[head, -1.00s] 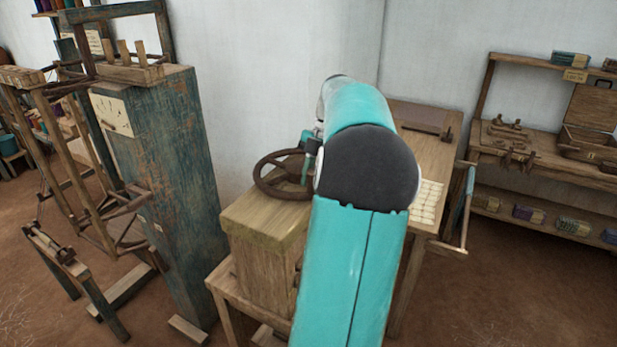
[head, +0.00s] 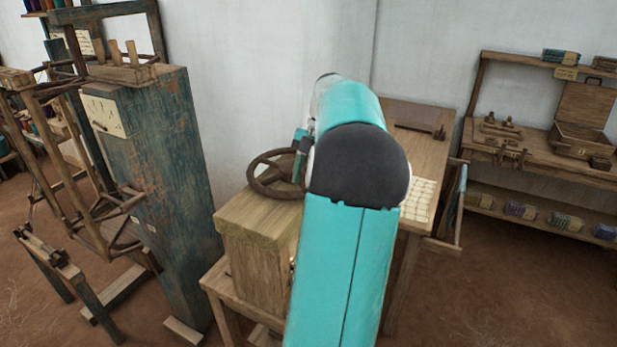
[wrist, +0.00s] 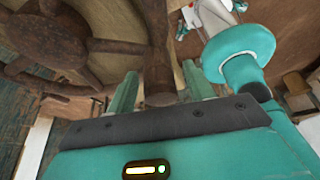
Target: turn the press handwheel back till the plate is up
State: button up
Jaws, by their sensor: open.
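The brown handwheel (head: 251,175) lies nearly flat above a pale wooden press body (head: 262,262), left of my arm in the head view. My gripper (head: 301,157) is at the right side of its rim, partly hidden by my arm. In the wrist view the wheel (wrist: 65,42) fills the upper left, with its hub and spokes showing. My gripper's two fingers (wrist: 158,88) stand apart there, with a brown upright part of the wheel (wrist: 157,62) between them. I cannot tell if either finger touches it. The press plate cannot be made out.
A tall blue-green worn cabinet (head: 165,180) and wooden frames stand left of the press. A wooden table (head: 420,150) with a pale gridded sheet (head: 419,198) is behind my arm to the right. A workbench (head: 540,150) stands further right. Bare floor (head: 500,290) is at the lower right.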

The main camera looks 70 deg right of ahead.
jog(key=v, duration=0.7)
jog(key=shift+r, duration=0.2)
jog(key=shift+d, duration=0.1)
jog(key=w+a+m+h, duration=0.25)
jog(key=w+a, duration=0.55)
jog(key=a, duration=0.4)
jog(key=w+a+m+h, duration=0.1)
jog(key=w+a+m, duration=0.2)
jog(key=w+a, duration=0.65)
jog(key=s+a+f+m+t, duration=0.1)
jog(key=s+a+f+m, duration=0.1)
jog(key=a, duration=0.7)
jog(key=s+a+f+m+t, duration=0.2)
jog(key=s+a+f+m, duration=0.1)
jog(key=a, duration=0.7)
jog(key=s+a+f+m+t, duration=0.1)
jog(key=s+a+f+m, duration=0.2)
jog(key=a, duration=0.6)
jog(key=shift+s+a+f+m+h, duration=0.3)
jog(key=shift+s+m, duration=0.35)
jog(key=shift+s, duration=0.5)
jog(key=shift+r, duration=0.1)
jog(key=c, duration=0.3)
jog(key=shift+c, duration=0.2)
